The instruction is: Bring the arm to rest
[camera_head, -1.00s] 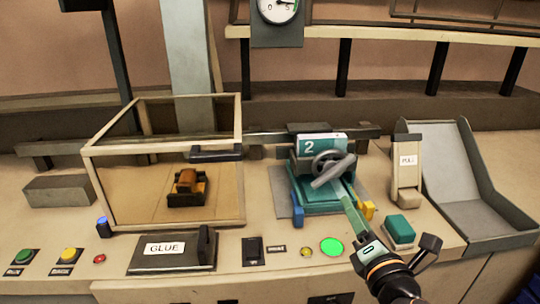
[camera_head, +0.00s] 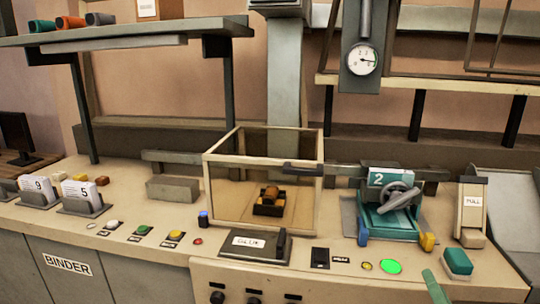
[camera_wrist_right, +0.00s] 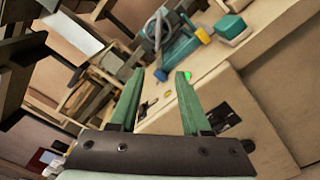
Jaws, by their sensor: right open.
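My right gripper (camera_head: 435,288) shows only as a green finger piece at the bottom right edge of the head view, in front of the bench and apart from the teal press. In the right wrist view my right gripper (camera_wrist_right: 159,74) has its two green fingers spread with nothing between them. The teal press (camera_head: 392,212) with a grey handwheel and a "2" card stands behind it, and also shows in the wrist view (camera_wrist_right: 176,52). The rest of my right arm is out of the head view. My left gripper is not in view.
A framed glass box (camera_head: 212,190) holds a small brown and black item. Card holders (camera_head: 85,205) stand at left. A grey chute (camera_head: 510,190) stands at right.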

